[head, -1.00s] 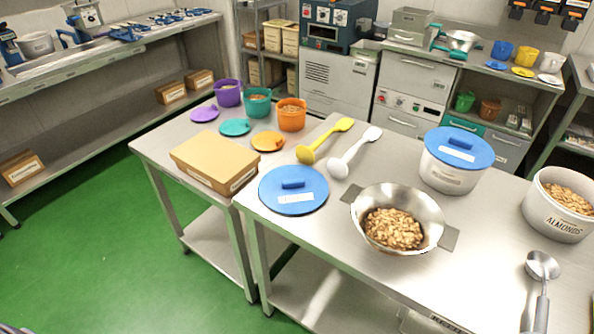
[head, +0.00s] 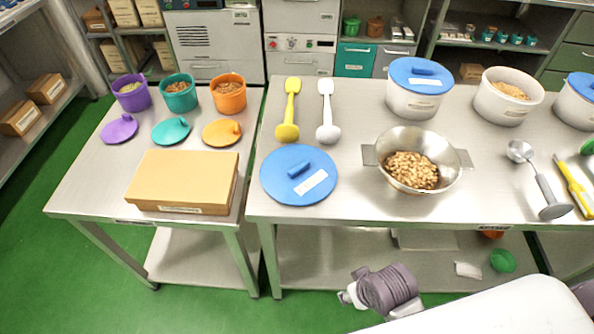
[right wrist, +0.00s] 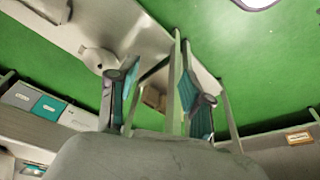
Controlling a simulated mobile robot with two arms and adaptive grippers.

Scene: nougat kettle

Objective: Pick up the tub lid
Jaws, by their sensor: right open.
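A round blue tub lid (head: 285,190) with a raised blue handle and a white label lies flat on the steel table, left of the metal bowl (head: 453,167). No gripper is near it in the head view. A similar blue lid (head: 402,70) sits on a white tub (head: 412,103) further back. My right gripper (right wrist: 160,88) shows in the right wrist view, open and with nothing visible between its fingers; the lid cannot be made out there. My left gripper is not in view.
A cardboard box (head: 185,177) lies left of the loose lid. A yellow spatula (head: 288,115) and a white one (head: 327,115) lie behind it. The bowl holds nuts. A ladle (head: 545,190) lies at the right. Bare tabletop surrounds the loose lid's front edge.

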